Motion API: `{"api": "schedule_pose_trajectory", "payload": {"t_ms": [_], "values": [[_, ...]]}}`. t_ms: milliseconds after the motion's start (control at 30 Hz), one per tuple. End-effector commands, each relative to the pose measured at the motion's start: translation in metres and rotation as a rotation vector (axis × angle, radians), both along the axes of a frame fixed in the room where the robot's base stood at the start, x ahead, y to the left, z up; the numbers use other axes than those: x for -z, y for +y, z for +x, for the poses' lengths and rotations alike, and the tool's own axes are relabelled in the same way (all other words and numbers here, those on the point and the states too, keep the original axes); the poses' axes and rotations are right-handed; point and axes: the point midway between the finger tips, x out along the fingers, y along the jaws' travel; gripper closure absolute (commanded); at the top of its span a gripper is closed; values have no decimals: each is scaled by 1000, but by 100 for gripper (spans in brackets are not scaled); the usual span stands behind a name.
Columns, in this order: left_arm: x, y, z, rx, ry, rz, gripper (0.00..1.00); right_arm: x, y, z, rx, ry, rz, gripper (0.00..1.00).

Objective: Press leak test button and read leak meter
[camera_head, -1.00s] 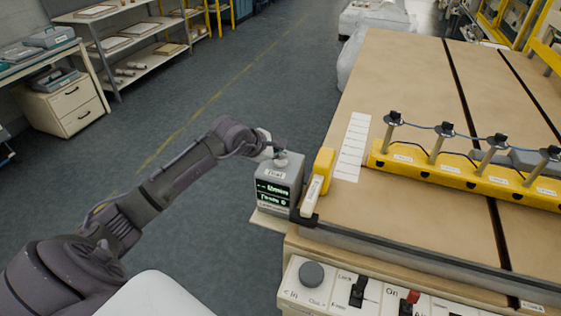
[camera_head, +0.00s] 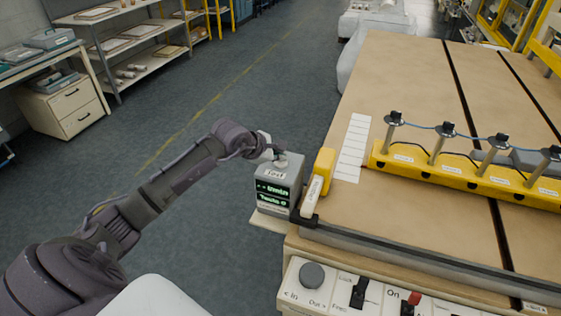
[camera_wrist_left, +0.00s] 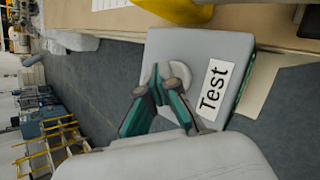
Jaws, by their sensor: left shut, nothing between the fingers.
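The leak meter (camera_head: 275,191) is a grey box on a small shelf at the table's near left corner. Its front has a dark screen with green text, too small to read surely. Its top carries a "Test" label (camera_wrist_left: 213,89) and a pale round button (camera_wrist_left: 176,68), partly hidden by my fingers. My left gripper (camera_head: 277,155) is shut and empty, with its fingertips over the button. In the left wrist view the gripper (camera_wrist_left: 164,76) has its tips at the button; I cannot tell whether they touch it. My right gripper is not in view.
A yellow-and-white handled tool (camera_head: 317,184) stands right beside the meter. A yellow rail (camera_head: 455,175) with several metal posts lies on the table (camera_head: 400,90). A control panel (camera_head: 335,290) with a knob and switches is below the table edge. The floor to the left is clear.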

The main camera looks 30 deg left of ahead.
Motion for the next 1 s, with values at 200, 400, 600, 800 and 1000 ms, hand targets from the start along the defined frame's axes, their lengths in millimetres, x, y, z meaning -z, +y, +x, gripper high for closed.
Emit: {"api": "schedule_pose_trajectory", "payload": {"t_ms": [200,400,600,800,1000], "values": [[4,0,0,1,2,0,100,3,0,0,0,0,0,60],[4,0,0,0,3,1,100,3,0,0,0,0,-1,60],[1,0,0,0,3,1,100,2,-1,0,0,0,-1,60],[-10,0,0,1,1,1,100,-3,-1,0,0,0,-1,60],[-15,0,0,1,1,1,100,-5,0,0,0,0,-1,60]]}}
